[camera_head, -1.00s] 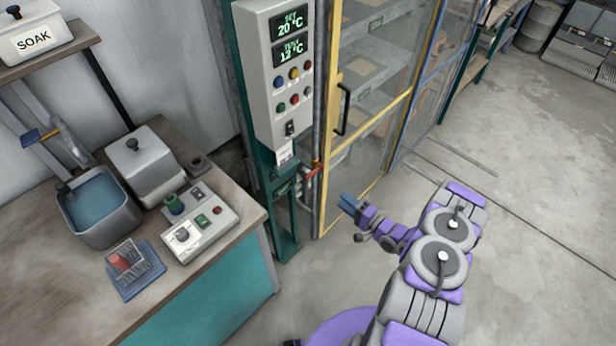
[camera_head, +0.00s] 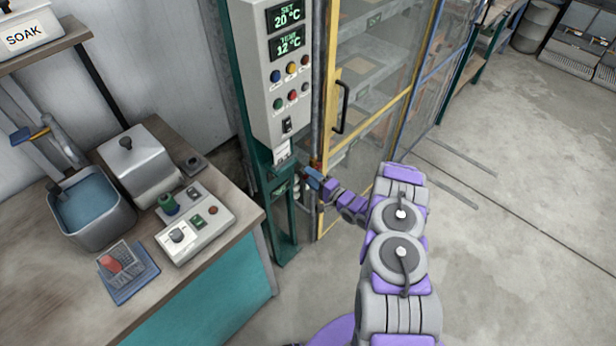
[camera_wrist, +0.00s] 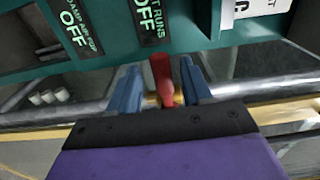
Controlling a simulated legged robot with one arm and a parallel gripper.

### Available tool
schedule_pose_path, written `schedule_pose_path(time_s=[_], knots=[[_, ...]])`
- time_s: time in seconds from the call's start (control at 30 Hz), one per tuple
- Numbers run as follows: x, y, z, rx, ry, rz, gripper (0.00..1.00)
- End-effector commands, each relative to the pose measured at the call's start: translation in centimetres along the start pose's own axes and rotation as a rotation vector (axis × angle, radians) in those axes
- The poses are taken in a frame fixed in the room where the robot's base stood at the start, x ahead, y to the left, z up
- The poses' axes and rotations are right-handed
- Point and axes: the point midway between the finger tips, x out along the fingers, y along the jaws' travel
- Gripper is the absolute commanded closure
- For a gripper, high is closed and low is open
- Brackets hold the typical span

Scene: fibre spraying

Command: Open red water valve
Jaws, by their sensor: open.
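The red water valve handle (camera_wrist: 162,78) shows in the wrist view as a red lever in front of a metal pipe, with a brass part at its base. My gripper (camera_wrist: 160,88) is open, with one blue finger on each side of the red handle. I cannot tell whether either finger touches it. In the head view my gripper (camera_head: 313,178) is at the pipe beside the green post, below the control box. There the gripper mostly hides the valve, with only a bit of red (camera_head: 316,165) showing.
Green panels with "OFF" labels (camera_wrist: 72,28) sit just above the fingers. The control box (camera_head: 285,75) is above, the yellow-framed cabinet door (camera_head: 375,100) to the right. A workbench (camera_head: 215,265) with a control panel stands left. The floor at right is clear.

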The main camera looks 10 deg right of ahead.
Motion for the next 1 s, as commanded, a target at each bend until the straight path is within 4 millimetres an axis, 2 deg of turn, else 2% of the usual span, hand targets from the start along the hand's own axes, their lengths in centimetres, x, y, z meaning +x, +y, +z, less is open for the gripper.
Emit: schedule_pose_path(time_s=[0.2,0.5,1.0], knots=[[1.6,-0.1,0.0,-0.001,0.000,-0.002,0.51],[1.8,-0.1,0.0,-0.001,0.000,-0.002,0.51],[1.7,0.0,0.0,0.000,0.001,0.000,0.99]])
